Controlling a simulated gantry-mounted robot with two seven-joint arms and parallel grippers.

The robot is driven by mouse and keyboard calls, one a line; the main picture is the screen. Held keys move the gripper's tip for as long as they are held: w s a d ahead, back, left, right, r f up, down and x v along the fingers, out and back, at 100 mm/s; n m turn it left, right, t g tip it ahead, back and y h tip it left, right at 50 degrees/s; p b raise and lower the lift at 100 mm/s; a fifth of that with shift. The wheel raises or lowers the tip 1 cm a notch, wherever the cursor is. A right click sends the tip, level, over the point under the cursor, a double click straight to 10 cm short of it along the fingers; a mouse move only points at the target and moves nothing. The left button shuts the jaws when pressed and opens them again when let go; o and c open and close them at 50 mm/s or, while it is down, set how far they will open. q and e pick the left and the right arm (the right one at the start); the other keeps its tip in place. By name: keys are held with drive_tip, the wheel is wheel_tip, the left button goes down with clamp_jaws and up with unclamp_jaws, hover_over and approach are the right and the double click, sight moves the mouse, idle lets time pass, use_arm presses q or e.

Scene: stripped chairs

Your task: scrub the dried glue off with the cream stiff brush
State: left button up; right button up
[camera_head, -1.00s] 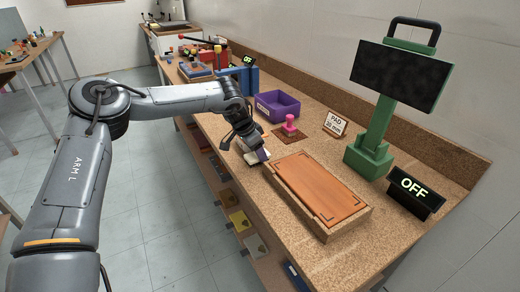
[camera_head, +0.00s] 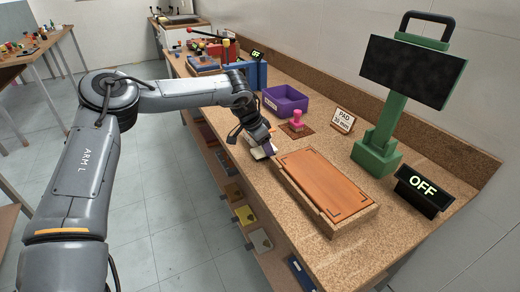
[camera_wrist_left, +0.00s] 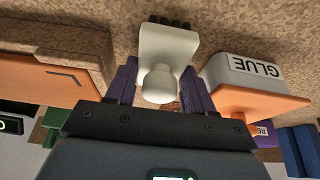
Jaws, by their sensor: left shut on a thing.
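My left gripper (camera_wrist_left: 158,88) is shut on the cream brush (camera_wrist_left: 166,52), which shows its pale body and dark bristles in the left wrist view. In the head view my left gripper (camera_head: 260,143) is low over the bench's front edge, beside the near left corner of a board block. The brush (camera_head: 262,152) shows there only as a small pale patch. The bristles seem close to the bench top; I cannot tell if they touch. I cannot make out dried glue. My right gripper is not in view.
The block with a reddish-brown panel (camera_head: 322,183) lies on the bench. Behind it are a pink-knobbed piece (camera_head: 296,122), a PAD sign (camera_head: 343,120), a purple bin (camera_head: 285,101), a green stand (camera_head: 376,150) and an OFF display (camera_head: 423,188).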

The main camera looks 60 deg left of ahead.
use_arm(q)
drive_tip(key=shift+w+d+b, duration=0.2)
drive_tip(key=shift+w+b, duration=0.3)
drive_tip(key=shift+w, duration=1.45)
drive_tip(key=shift+w+d, duration=0.1)
drive_tip(key=shift+w, duration=0.8)
drive_tip(key=shift+s+f, duration=0.15)
drive_tip(key=shift+s, duration=1.2)
drive_tip(key=shift+s+a, duration=0.25)
drive_tip(key=shift+s, duration=0.3)
drive_tip(key=shift+s+p, duration=0.45)
drive_tip(key=shift+s, duration=0.45)
drive_tip(key=shift+s+a+r+p, duration=0.1)
drive_tip(key=shift+s+r+p, duration=0.15)
drive_tip(key=shift+s+p, duration=0.55)
drive_tip(key=shift+s+f, duration=0.1)
drive_tip(key=shift+s, duration=0.5)
drive_tip(key=shift+r, duration=0.2)
